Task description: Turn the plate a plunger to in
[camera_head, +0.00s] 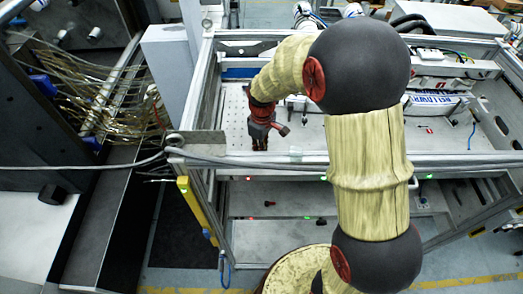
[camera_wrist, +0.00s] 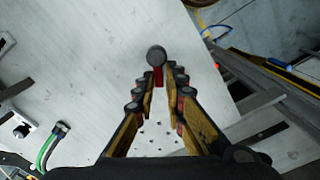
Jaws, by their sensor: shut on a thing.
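The plunger shows in the wrist view as a dark round knob (camera_wrist: 156,55) with a red part below it. My gripper (camera_wrist: 160,80) has its two fingers closed in around the red part, with the knob standing out beyond the fingertips. The pale metal plate (camera_wrist: 85,70) lies below and around it, with small holes visible between the fingers. In the head view my gripper (camera_head: 262,135) points down over the plate (camera_head: 315,135) at its left part. There the plunger cannot be told apart from the gripper. Which way the plunger is turned cannot be told.
A green cable with a dark connector (camera_wrist: 52,145) and a black knob on a bracket (camera_wrist: 20,130) lie at the left in the wrist view. A frame rail (camera_head: 300,160) runs in front of the plate. A white labelled box (camera_head: 438,105) stands at the right.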

